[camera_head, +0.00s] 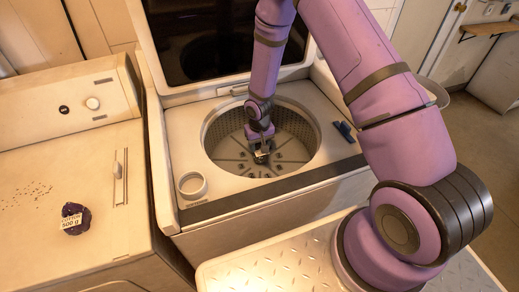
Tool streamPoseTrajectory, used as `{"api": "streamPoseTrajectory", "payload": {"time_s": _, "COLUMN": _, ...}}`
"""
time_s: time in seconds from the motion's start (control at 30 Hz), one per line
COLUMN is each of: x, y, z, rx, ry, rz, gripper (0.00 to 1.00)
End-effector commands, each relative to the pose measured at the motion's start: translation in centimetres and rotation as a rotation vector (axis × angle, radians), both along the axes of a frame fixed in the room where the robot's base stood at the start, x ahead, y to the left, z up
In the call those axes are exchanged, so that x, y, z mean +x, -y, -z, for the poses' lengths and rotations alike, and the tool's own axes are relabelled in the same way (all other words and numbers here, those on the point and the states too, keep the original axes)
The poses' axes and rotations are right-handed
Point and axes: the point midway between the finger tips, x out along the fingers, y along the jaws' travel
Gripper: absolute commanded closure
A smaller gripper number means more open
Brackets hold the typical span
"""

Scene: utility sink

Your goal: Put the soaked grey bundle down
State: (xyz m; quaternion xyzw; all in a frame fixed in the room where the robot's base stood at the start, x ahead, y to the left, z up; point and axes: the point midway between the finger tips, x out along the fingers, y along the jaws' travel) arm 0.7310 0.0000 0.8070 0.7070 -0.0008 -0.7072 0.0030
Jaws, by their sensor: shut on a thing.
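My gripper (262,153) is low inside the open round drum of a top-loading washer (180,150), pointing down. It is shut on a small dark grey thing (261,159), which I take to be the soaked grey bundle. The bundle is mostly hidden by the fingers and is too small to make out. I cannot tell whether it touches the drum floor (290,150).
The washer's lid (210,40) stands open behind the drum. A white cup-like ring (192,185) and a blue object (344,131) sit on the washer's top. A dark purple bundle labelled cotton 500 g (75,218) lies on the left appliance (115,240).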

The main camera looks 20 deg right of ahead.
Motion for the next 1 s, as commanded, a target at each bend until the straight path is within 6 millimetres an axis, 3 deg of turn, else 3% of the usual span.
{"api": "streamPoseTrajectory", "payload": {"time_s": 0.2, "x": 0.0, "y": 0.0, "z": 2.6, "rx": 0.000, "ry": -0.001, "rz": -0.001, "gripper": 0.94}}
{"api": "streamPoseTrajectory", "payload": {"time_s": 0.57, "x": 0.0, "y": 0.0, "z": 2.8, "rx": 0.001, "ry": 0.001, "rz": 0.000, "gripper": 0.94}}
{"api": "streamPoseTrajectory", "payload": {"time_s": 0.6, "x": 0.0, "y": 0.0, "z": 2.9, "rx": 0.001, "ry": 0.000, "rz": 0.000, "gripper": 0.47}}
{"api": "streamPoseTrajectory", "payload": {"time_s": 0.7, "x": 0.0, "y": 0.0, "z": 2.8, "rx": 0.001, "ry": 0.000, "rz": 0.000, "gripper": 0.26}}
{"api": "streamPoseTrajectory", "payload": {"time_s": 1.0, "x": 0.0, "y": 0.0, "z": 2.7, "rx": 0.000, "ry": 0.000, "rz": 0.000, "gripper": 0.26}}
